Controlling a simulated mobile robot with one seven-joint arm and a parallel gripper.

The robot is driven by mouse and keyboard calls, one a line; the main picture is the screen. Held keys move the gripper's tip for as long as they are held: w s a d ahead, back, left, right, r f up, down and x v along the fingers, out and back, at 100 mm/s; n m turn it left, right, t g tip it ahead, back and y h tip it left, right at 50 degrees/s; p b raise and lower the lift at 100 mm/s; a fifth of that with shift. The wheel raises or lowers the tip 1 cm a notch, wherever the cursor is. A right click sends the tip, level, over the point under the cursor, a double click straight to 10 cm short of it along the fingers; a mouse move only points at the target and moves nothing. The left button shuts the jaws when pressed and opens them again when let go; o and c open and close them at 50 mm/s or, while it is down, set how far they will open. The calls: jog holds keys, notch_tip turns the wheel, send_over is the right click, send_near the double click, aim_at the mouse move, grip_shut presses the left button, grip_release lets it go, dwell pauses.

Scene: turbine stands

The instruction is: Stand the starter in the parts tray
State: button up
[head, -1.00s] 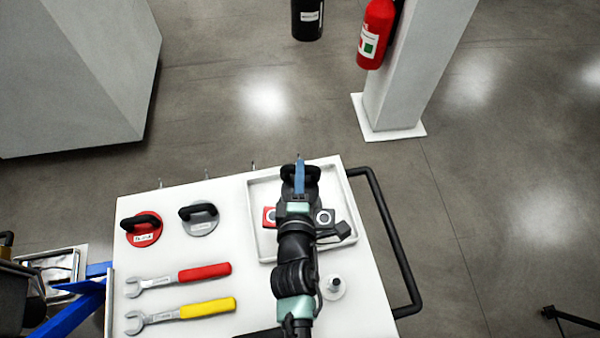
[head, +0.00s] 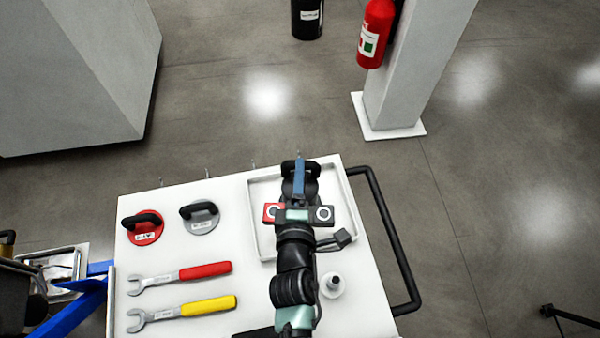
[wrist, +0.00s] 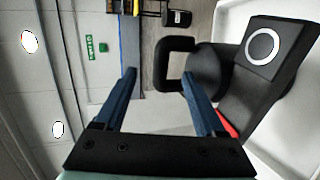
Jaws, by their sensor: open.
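The black starter (wrist: 205,66) stands in the white parts tray (head: 256,232), its looped handle pointing up (leftward in the wrist view). In the head view its dark top (head: 290,168) shows at the tray's far end, partly behind my gripper (head: 300,164). My gripper also shows in the wrist view (wrist: 158,80), with its two blue fingers apart and nothing clamped. The handle lies near the fingertips, partly overlapped by the right-hand finger; I cannot tell whether they touch.
A red block (head: 271,212) and a dark block (head: 324,215), each with a ring, flank my wrist in the tray. Left on the table are red (head: 143,236) and grey (head: 203,225) handled discs and two wrenches (head: 180,278). A black rail (head: 393,235) edges the right.

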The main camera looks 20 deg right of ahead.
jog(key=shift+p+v, duration=0.4)
jog(key=shift+v, duration=2.25)
jog(key=shift+r, duration=0.1)
